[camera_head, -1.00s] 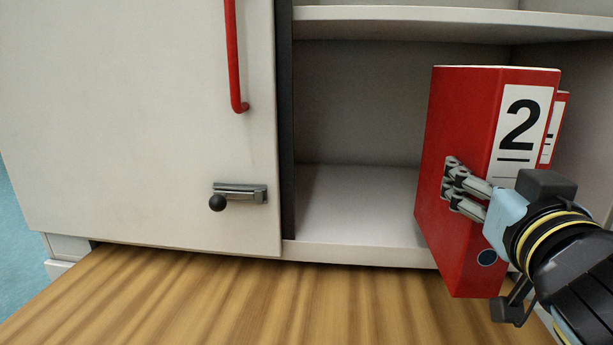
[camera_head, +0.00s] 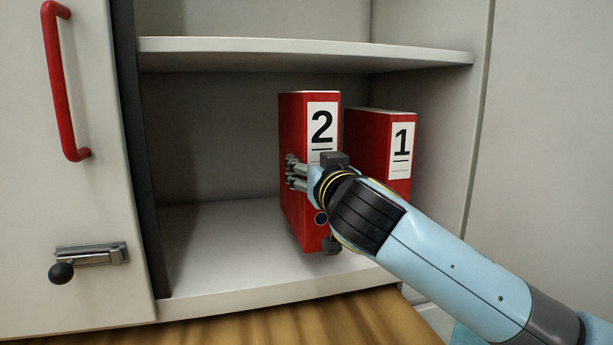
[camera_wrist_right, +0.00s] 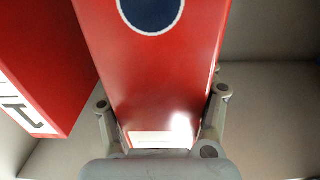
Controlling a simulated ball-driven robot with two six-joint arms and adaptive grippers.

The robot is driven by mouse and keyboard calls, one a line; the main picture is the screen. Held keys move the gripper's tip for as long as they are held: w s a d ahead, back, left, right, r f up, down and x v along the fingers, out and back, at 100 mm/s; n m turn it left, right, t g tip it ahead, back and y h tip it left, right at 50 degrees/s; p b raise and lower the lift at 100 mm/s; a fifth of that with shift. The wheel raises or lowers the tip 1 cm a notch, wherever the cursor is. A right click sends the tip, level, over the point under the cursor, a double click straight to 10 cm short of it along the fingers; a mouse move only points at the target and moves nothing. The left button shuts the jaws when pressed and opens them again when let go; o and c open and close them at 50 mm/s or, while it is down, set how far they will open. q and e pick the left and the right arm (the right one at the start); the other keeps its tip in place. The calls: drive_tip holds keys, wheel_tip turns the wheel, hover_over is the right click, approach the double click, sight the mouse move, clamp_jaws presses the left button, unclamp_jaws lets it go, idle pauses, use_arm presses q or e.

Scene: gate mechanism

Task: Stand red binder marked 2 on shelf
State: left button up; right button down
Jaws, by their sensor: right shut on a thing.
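The red binder marked 2 (camera_head: 295,125) is upright inside the lower shelf bay (camera_head: 215,265), spine facing out, left of the red binder marked 1 (camera_head: 370,135). Its lower end shows over the bay floor near the front edge; I cannot tell whether it touches the floor. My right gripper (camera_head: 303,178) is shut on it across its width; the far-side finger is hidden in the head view. In the right wrist view, binder 2 (camera_wrist_right: 150,75) sits between both fingers (camera_wrist_right: 160,114), with binder 1 (camera_wrist_right: 40,55) to the left. My left gripper is out of view.
An upper shelf board (camera_head: 300,53) runs above the binders. The bay floor left of binder 2 is clear. A cabinet door with a red handle (camera_head: 62,95) and a black-knobbed latch (camera_head: 88,256) stands at left. A wooden surface (camera_head: 340,322) lies in front.

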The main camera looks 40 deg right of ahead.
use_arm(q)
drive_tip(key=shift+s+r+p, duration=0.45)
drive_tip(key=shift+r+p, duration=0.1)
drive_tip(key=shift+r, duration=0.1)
use_arm(e)
drive_tip(key=w+f, duration=0.1)
drive_tip(key=w+d+f, duration=0.2)
drive_tip(key=shift+w+f, duration=0.2)
drive_tip(key=shift+w, duration=0.1)
drive_tip(key=shift+c, duration=1.1)
unclamp_jaws()
drive_tip(key=shift+f, duration=0.1)
use_arm(q)
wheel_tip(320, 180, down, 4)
drive_tip(key=b, duration=0.4)
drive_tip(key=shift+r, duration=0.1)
use_arm(e)
drive_tip(key=v, duration=1.2)
